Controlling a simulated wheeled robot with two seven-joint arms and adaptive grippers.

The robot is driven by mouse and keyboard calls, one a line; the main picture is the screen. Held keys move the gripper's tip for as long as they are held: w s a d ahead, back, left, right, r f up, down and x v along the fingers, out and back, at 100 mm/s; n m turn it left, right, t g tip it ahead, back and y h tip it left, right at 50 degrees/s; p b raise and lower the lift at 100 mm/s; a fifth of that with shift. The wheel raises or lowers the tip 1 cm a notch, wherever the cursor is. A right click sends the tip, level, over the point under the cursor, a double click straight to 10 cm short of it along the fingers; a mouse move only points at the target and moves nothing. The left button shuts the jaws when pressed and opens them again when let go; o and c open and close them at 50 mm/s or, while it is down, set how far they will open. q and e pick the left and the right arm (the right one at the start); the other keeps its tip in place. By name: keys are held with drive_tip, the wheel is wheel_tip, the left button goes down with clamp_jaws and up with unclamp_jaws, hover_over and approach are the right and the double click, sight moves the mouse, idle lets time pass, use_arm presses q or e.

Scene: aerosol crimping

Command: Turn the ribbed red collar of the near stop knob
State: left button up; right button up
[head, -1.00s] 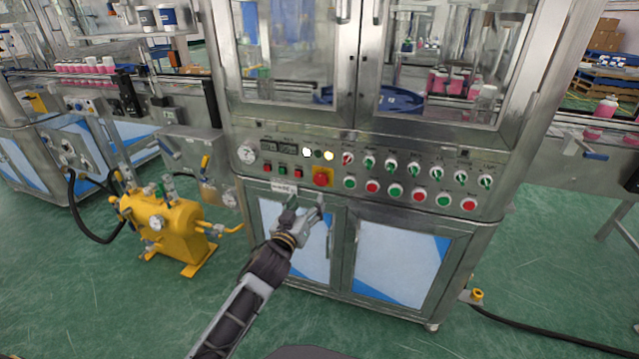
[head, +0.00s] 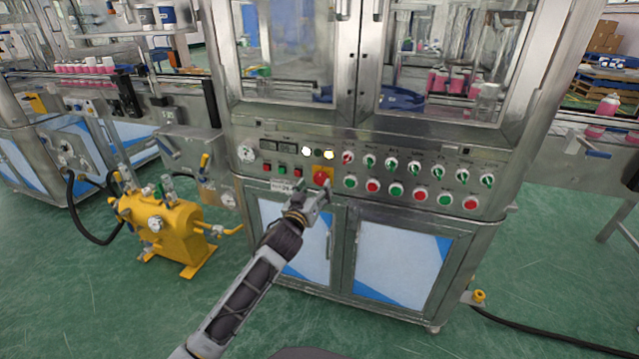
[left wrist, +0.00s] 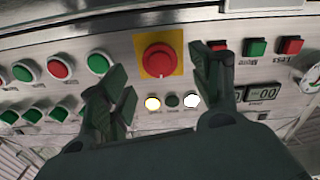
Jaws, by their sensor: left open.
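The red stop knob (head: 321,177) sits on a yellow square plate on the front panel of the steel machine. In the left wrist view the red knob (left wrist: 158,60) shows whole, with its yellow plate (left wrist: 172,38) behind it. My left gripper (head: 314,192) is just below and in front of the knob in the head view. In the left wrist view its two fingers (left wrist: 165,85) are spread wide, one to each side of the knob, with nothing between them. I cannot tell how far the fingertips are from the panel. My right gripper is not in view.
Rows of green and red buttons (head: 397,191) and green selector switches (head: 394,162) lie right of the knob. Indicator lamps (head: 318,153) sit above it, and small square buttons (head: 283,171) to its left. A yellow tank (head: 165,232) stands on the floor at left.

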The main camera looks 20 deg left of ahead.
sight(320, 181)
use_arm(q)
drive_tip(key=shift+w, duration=1)
drive_tip(key=shift+w+b, duration=0.4)
drive_tip(key=shift+w, duration=0.5)
drive_tip(key=shift+w+d, duration=0.1)
drive_tip(key=shift+w, duration=0.5)
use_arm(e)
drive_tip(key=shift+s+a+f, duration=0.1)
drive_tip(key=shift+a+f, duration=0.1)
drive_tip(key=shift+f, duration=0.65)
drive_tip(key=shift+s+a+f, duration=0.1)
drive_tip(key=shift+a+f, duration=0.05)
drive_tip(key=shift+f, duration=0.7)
use_arm(q)
drive_tip(key=shift+c, duration=0.4)
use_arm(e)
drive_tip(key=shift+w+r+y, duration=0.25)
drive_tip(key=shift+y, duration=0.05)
use_arm(q)
drive_tip(key=c, duration=0.9)
drive_tip(key=shift+c, duration=0.3)
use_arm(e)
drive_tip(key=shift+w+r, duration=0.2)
